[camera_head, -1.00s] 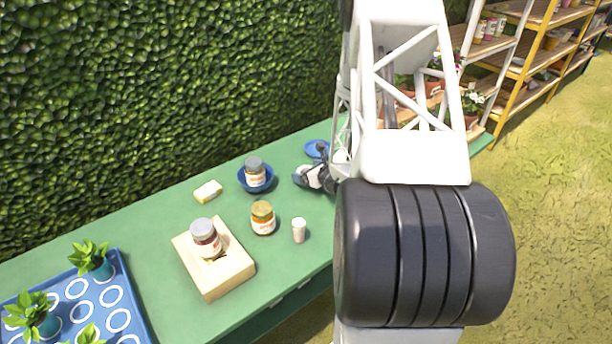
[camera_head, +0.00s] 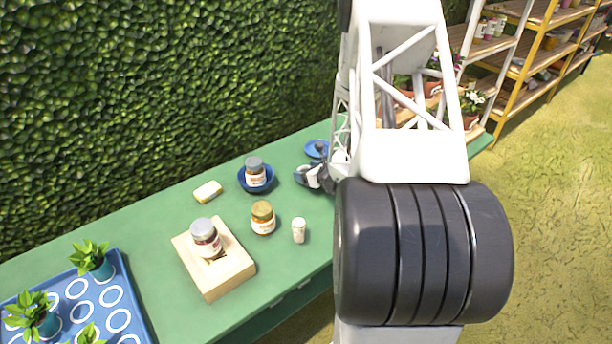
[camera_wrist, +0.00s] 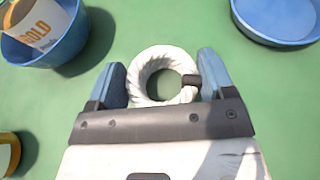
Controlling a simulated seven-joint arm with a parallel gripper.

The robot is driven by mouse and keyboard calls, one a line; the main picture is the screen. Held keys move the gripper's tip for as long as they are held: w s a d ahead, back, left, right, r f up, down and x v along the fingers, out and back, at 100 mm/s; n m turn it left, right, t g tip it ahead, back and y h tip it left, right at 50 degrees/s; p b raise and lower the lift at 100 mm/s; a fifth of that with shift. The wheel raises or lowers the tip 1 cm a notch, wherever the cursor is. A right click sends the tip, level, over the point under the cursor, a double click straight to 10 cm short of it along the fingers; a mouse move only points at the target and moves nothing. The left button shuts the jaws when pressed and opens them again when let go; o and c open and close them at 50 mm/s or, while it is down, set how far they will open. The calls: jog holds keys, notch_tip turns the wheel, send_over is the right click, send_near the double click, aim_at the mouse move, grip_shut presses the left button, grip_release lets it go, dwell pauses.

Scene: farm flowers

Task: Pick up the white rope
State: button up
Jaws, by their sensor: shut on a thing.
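The white rope (camera_wrist: 150,58) is a small coiled ring with a dark band on its right side. In the wrist view it lies between the two blue fingers of my gripper (camera_wrist: 163,82), which is shut on it. The lower part of the ring is hidden behind the gripper body. I cannot tell whether the rope touches the table.
A blue bowl (camera_head: 243,182) holds a jar, and a blue dish (camera_head: 311,147) is behind my gripper. A yellow-lidded jar (camera_head: 263,218), a small white bottle (camera_head: 299,230), a wooden block (camera_head: 228,277) and a yellow sponge (camera_head: 208,191) stand nearby. A hedge (camera_head: 150,90) lines the back.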

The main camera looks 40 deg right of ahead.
jog(key=shift+r, duration=0.15)
jog(key=shift+r, duration=0.7)
notch_tip(320, 180, up, 2)
jog(key=s+a, duration=0.2)
jog(key=s, duration=0.2)
jog(key=s+a+r, duration=0.1)
jog(key=s+a, duration=0.2)
jog(key=s, duration=0.2)
jog(key=s+a, duration=0.3)
jog(key=s, duration=0.2)
jog(key=shift+r, duration=0.15)
jog(key=shift+d, duration=0.1)
